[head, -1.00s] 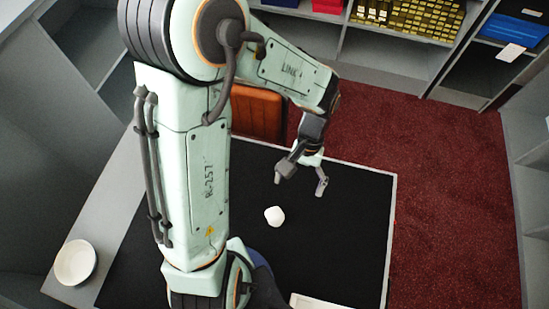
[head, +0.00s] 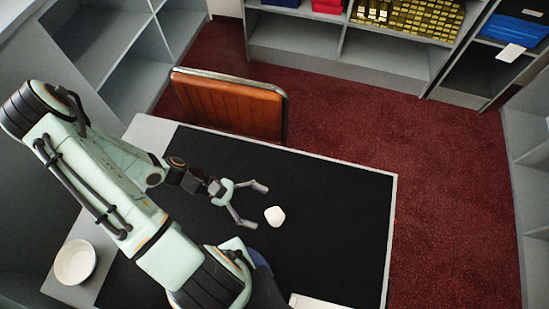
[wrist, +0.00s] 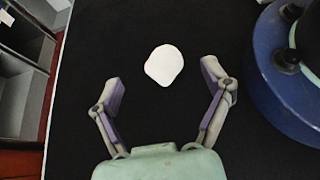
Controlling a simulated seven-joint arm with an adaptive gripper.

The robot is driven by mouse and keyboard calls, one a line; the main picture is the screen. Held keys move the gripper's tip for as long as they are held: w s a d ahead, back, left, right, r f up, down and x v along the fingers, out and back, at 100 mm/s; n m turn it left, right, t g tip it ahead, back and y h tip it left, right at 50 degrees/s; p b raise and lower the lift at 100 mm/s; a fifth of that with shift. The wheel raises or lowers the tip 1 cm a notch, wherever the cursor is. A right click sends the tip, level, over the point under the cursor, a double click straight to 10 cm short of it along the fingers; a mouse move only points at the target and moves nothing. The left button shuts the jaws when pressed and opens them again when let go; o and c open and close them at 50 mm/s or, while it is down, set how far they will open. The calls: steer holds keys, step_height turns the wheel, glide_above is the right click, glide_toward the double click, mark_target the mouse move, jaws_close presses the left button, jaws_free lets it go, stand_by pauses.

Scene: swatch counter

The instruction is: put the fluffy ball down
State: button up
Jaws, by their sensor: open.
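The fluffy ball, a small white lump (head: 275,216), lies on the black mat of the counter (head: 330,190). My gripper (head: 255,205) is open and empty, to the left of the ball in the head view, with its fingers pointing toward it. In the wrist view the white ball (wrist: 164,65) is ahead of the two spread fingertips (wrist: 160,75), roughly centred between them, and neither finger appears to touch it.
A white bowl (head: 75,262) stands on the counter's grey left edge. An orange-brown chair (head: 228,103) is at the far side. A pale flat item (head: 318,302) lies at the near edge. Shelves (head: 340,45) line the back. The mat right of the ball is clear.

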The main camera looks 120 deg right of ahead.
mark_target(271, 212)
steer(key=shift+x, duration=2.35)
steer(key=c, duration=0.9)
step_height(271, 212, up, 10)
steer(key=shift+f, duration=0.1)
steer(key=shift+d+n+g, duration=0.1)
steer(key=shift+n+g, duration=0.2)
